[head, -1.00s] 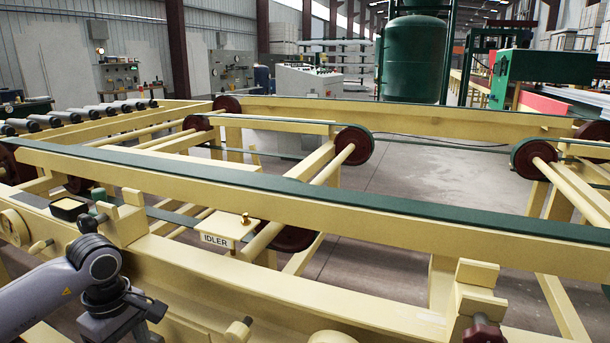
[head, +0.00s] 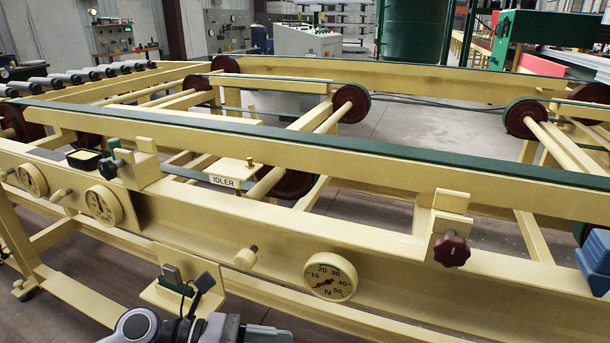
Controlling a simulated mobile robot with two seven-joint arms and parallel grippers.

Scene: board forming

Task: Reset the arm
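My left arm (head: 137,326) shows at the bottom edge, left of the middle, in front of the yellow conveyor frame. Its grey and black wrist end (head: 225,328) is cut off by the picture's lower edge. The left gripper's fingers cannot be made out, so its opening is hidden. My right gripper is not in view.
The yellow frame (head: 400,262) with its green belt (head: 330,148) crosses the view. On its near side are an N gauge (head: 330,277), a dark red knob (head: 451,250) and a bracket with a black-cabled part (head: 185,285). A blue object (head: 596,255) is at the right edge.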

